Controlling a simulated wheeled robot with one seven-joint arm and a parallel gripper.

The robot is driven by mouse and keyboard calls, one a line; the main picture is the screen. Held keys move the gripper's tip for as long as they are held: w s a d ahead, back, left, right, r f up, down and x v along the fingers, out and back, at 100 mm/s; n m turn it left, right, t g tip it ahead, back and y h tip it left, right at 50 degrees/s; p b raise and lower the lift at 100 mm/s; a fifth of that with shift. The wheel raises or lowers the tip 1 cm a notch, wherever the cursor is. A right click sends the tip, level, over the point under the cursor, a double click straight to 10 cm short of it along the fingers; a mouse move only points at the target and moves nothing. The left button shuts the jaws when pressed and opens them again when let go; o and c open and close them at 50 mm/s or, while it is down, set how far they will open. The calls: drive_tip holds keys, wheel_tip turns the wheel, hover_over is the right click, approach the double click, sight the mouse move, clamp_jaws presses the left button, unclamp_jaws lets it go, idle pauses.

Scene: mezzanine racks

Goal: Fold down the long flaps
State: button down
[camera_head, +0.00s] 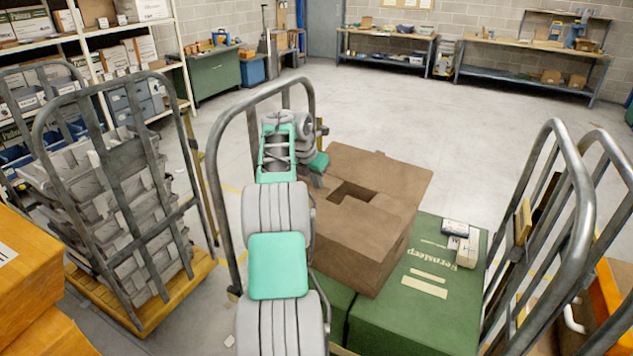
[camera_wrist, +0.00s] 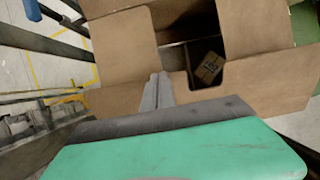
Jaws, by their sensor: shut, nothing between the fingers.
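A brown cardboard carton (camera_head: 365,245) stands on green boxes, its top partly open around a dark gap. One flap (camera_head: 400,178) spreads outward at its far right side. In the wrist view, flap panels lie around the opening: one at the left (camera_wrist: 122,48) and one at the lower right (camera_wrist: 272,82). A small brown box (camera_wrist: 210,67) lies inside the carton. My gripper (camera_wrist: 157,90) is shut and empty, its fingertips at the near left edge of the opening. Whether they touch cardboard I cannot tell. My arm hides part of the carton's left side in the head view.
The green boxes (camera_head: 420,290) carry small white packets (camera_head: 462,245) at the right. Metal cart rails rise on the left (camera_head: 222,200) and right (camera_head: 570,190). The floor behind the carton is clear.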

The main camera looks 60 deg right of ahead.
drive_tip(key=shift+r, duration=0.85)
drive_tip(key=shift+r, duration=0.1)
